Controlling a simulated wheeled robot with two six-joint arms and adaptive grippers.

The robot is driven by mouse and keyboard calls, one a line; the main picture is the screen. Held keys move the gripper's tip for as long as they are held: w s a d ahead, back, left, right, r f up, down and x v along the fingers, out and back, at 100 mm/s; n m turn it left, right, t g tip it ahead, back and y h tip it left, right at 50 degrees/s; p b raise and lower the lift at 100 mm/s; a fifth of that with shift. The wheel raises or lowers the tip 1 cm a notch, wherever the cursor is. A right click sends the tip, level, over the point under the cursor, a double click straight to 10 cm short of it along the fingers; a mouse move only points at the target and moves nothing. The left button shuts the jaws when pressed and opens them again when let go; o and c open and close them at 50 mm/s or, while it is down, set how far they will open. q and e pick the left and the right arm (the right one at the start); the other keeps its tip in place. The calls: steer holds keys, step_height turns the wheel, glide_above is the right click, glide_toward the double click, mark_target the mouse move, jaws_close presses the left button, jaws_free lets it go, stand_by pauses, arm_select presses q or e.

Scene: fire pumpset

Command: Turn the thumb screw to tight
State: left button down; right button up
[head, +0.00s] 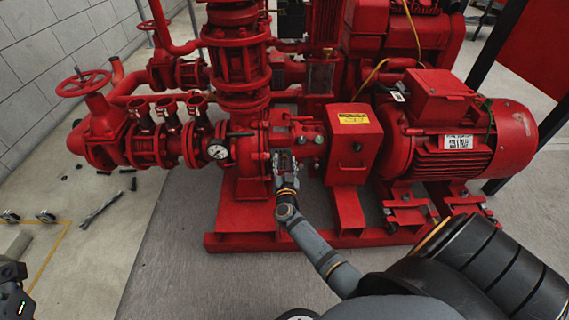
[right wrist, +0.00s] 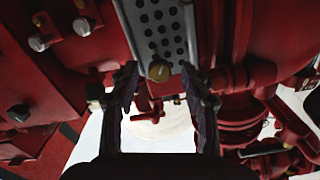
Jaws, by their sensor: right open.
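My right gripper (right wrist: 160,82) is open, with one dark finger on each side of the screw and gaps between. In the head view my right gripper (head: 284,163) is at the front of the red pump casing, below the pipe column. The screw cannot be made out there. A dark part of my left arm (head: 12,288) shows at the lower left edge; its jaw state cannot be told.
A red motor (head: 460,140) and a red box with a yellow label (head: 352,142) stand right of the gripper. A pressure gauge (head: 217,152) and red valves are to the left. A red base frame (head: 240,215) runs below. Small loose parts lie on the left floor.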

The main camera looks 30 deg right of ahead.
steer(key=shift+c, duration=0.2)
jaws_close()
stand_by(0.3)
